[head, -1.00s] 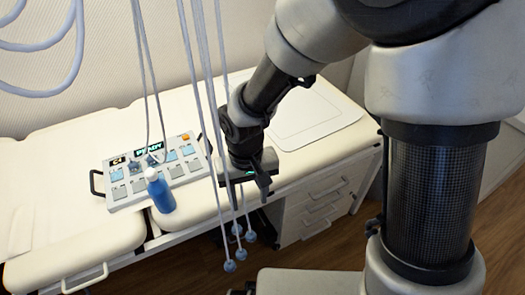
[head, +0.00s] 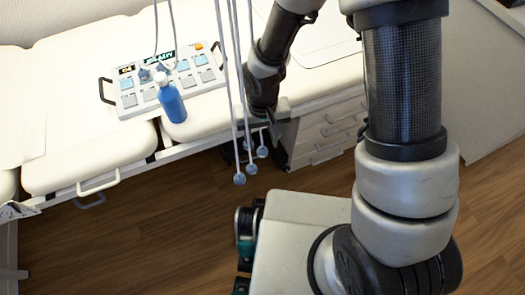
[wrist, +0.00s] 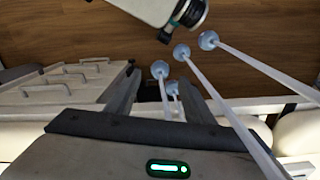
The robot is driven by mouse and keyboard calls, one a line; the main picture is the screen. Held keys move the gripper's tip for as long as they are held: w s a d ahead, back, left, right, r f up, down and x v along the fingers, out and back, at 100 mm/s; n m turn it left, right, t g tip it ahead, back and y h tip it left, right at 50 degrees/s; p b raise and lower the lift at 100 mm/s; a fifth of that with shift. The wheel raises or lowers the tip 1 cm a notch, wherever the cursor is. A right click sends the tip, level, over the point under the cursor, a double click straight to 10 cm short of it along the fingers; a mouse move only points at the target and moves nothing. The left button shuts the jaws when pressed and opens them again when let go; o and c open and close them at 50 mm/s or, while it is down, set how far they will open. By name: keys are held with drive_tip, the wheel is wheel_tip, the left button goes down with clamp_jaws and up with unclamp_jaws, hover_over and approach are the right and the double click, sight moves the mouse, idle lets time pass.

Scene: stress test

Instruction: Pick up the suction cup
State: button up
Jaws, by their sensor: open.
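Several pale blue suction cups hang on thin grey leads beside the couch. In the head view the lowest suction cup (head: 239,179) hangs left of my gripper (head: 272,128), with two more just above it. In the wrist view my gripper (wrist: 158,103) is open, and its dark fingers reach toward the cups. One cup (wrist: 173,88) shows in the gap between the fingers, and another (wrist: 160,69) shows just past the fingertips. Two more (wrist: 181,52) (wrist: 208,40) lie farther right. I cannot tell how far the cups are in depth. Nothing is held.
A control panel (head: 128,101) with a lit display lies on the cream couch (head: 85,158), with a blue bottle (head: 171,102) at its front edge. A white drawer cabinet (head: 325,134) stands close by my gripper. Wooden floor (head: 140,235) is open below. Hanging leads cross near my arm.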

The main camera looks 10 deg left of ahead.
sight(262, 149)
wheel_tip(262, 149, down, 4)
drive_tip(key=shift+f+b, duration=0.15)
drive_tip(key=shift+b, duration=0.45)
drive_tip(key=shift+c, duration=0.3)
drive_tip(key=c, duration=1.1)
drive_tip(key=shift+c, duration=0.2)
drive_tip(key=shift+r, duration=0.2)
